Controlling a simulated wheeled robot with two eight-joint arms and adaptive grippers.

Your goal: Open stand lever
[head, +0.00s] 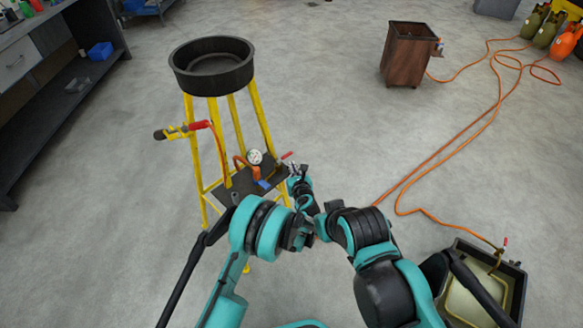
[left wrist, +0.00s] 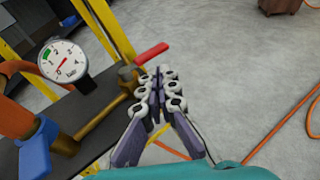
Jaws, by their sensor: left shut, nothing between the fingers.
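The stand (head: 194,150) has yellow legs, a black round pan on top and a dark lower shelf. A red lever (head: 288,155) sticks out at the right of this shelf, beside the white gauge. In the left wrist view the red lever (left wrist: 152,53) sits on a brass valve (left wrist: 128,76). My left gripper (head: 295,171) is next to the lever; in the left wrist view its fingers (left wrist: 165,72) are shut and empty, just in front of the lever. I cannot tell whether they touch it. I make out no right gripper.
A round gauge (left wrist: 63,61) and a blue part (left wrist: 33,157) are left of the fingers. A second red handle (head: 200,125) is on the stand's left hose. An orange hose (head: 440,165) crosses the floor at right, near a brown bin (head: 408,55) and an open tray (head: 515,270).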

